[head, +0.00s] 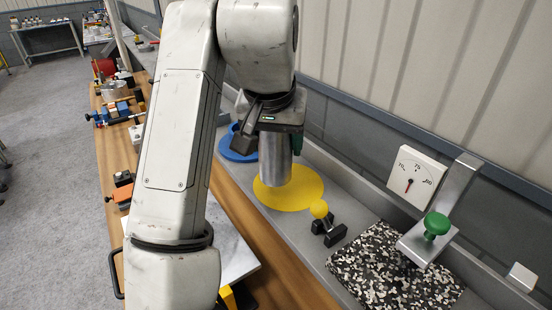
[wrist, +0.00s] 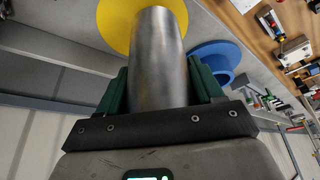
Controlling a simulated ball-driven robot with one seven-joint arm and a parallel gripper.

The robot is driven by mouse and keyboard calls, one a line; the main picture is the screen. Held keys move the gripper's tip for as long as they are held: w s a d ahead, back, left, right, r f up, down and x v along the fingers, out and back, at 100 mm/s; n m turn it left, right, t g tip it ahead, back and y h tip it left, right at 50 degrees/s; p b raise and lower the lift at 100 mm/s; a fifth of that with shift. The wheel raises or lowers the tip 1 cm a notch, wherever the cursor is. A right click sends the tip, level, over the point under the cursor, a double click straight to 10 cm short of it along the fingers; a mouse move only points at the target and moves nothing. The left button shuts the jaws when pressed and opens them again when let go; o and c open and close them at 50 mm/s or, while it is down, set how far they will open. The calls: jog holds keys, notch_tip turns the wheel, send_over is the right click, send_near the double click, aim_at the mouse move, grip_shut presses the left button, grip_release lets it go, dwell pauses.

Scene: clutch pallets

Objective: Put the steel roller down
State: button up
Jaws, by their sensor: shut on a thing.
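The steel roller (head: 276,160) is an upright grey metal cylinder in the head view. It also fills the middle of the wrist view (wrist: 158,65). My gripper (head: 277,145) is shut on it, with a green finger on either side of the roller in the wrist view (wrist: 160,88). A flat yellow disc (head: 300,190) lies on the grey bench below the roller. The roller's lower end appears over the disc; I cannot tell if it touches. My arm hides part of the bench.
A blue ring-shaped piece (head: 235,148) lies behind the yellow disc. A yellow ball on a dark stand (head: 320,210), a speckled slab (head: 385,275) and a dial gauge (head: 413,178) are to the right. Tools crowd the wooden bench (head: 118,150) at left.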

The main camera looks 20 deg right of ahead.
aim_at(277, 157)
jog(key=shift+w+d+f, duration=0.1)
jog(key=shift+w+f, duration=0.05)
jog(key=shift+f, duration=0.1)
jog(key=f+b, duration=0.3)
jog(key=shift+w+d+f, duration=0.1)
jog(key=shift+w+f, duration=0.1)
jog(key=shift+f, duration=0.05)
jog(key=shift+r, duration=0.1)
jog(key=o, duration=0.9)
jog(key=shift+f, duration=0.2)
jog(key=o, duration=0.5)
jog(key=shift+r, duration=0.1)
